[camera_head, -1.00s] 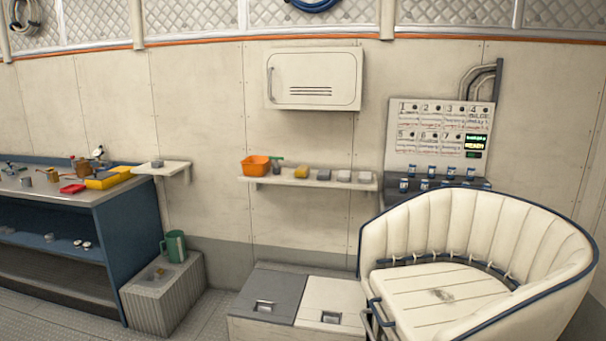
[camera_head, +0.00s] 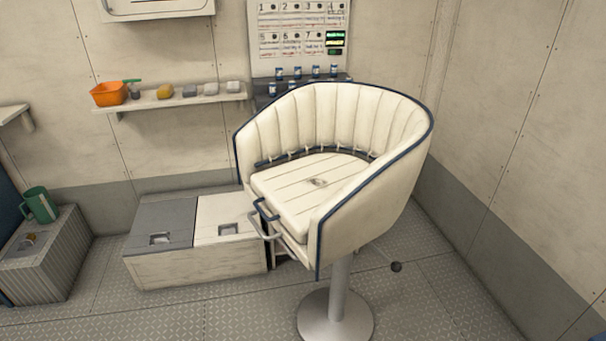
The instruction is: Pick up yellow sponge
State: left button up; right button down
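The yellow sponge (camera_head: 165,91) sits on the wall shelf (camera_head: 150,103) at the upper left. An orange bin (camera_head: 108,93) and a small green-handled item (camera_head: 133,88) are to its left. Several grey and whitish blocks (camera_head: 211,88) stand in a row to its right. Neither of my grippers shows in the head view.
A cream bucket seat (camera_head: 290,190) on a metal pedestal (camera_head: 338,300) stands in the middle. A low locker (camera_head: 200,262) with grey and white lids lies below the shelf. A green mug (camera_head: 38,205) stands on a ribbed box (camera_head: 45,265) at left.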

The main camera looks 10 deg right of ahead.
aim_at(165, 91)
jog(key=i+j+z, duration=0.3)
jog(key=i+j, duration=0.45)
jog(key=i, duration=0.15)
